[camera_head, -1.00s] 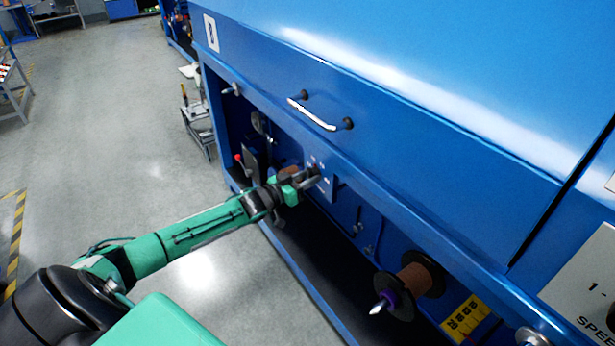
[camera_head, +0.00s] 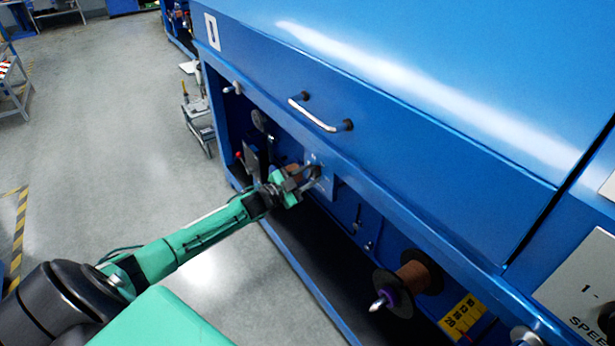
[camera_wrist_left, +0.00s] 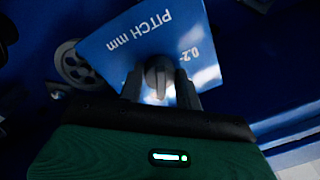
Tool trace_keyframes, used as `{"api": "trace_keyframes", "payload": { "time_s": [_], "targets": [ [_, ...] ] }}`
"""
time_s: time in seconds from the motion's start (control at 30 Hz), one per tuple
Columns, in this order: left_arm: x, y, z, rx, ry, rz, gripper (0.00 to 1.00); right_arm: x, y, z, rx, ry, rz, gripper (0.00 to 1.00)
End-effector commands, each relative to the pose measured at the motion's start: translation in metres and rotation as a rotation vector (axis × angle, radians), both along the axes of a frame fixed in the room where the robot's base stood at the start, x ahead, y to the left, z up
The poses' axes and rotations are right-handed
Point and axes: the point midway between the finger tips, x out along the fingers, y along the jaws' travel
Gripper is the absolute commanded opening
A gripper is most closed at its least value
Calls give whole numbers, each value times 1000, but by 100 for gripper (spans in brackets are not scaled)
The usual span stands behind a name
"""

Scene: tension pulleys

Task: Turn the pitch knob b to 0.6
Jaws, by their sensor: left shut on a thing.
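The pitch knob (camera_wrist_left: 157,80) is a small grey knob on a blue plate (camera_wrist_left: 122,45) lettered "PITCH mm", with "0.2" readable beside it. My left gripper (camera_wrist_left: 160,88) is shut on the knob, one finger on each side of it, in the left wrist view. In the head view my left gripper (camera_head: 309,178) is at the blue panel inside the machine's open bay, and its fingers cover most of the knob. The knob's exact setting cannot be read, and no letter b is visible. My right gripper is not in view.
The blue machine cover with a handle (camera_head: 320,116) overhangs the bay. A spool (camera_head: 415,277) with a pointed spindle sticks out at the lower right. A grey pulley wheel (camera_wrist_left: 74,64) sits beside the plate. Open floor (camera_head: 110,150) lies to the left.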

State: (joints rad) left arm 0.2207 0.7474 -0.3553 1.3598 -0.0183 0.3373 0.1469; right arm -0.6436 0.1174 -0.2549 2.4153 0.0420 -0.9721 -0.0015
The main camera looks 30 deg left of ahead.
Motion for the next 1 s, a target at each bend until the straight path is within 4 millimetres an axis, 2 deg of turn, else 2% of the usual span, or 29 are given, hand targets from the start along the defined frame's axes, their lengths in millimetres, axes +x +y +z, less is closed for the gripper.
{"api": "trace_keyframes", "payload": {
  "time_s": [0.7,0.73,0.8,0.83,1.0],
  "targets": [
    [0,0,0,69,-28,-2,12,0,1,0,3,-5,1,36],
    [0,0,0,69,-28,-2,39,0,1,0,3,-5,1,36],
    [0,0,0,69,-28,-2,52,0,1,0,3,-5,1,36],
    [0,0,0,68,-29,-1,57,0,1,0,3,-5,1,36],
    [0,0,0,69,-28,0,57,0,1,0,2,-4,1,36]
  ]
}}
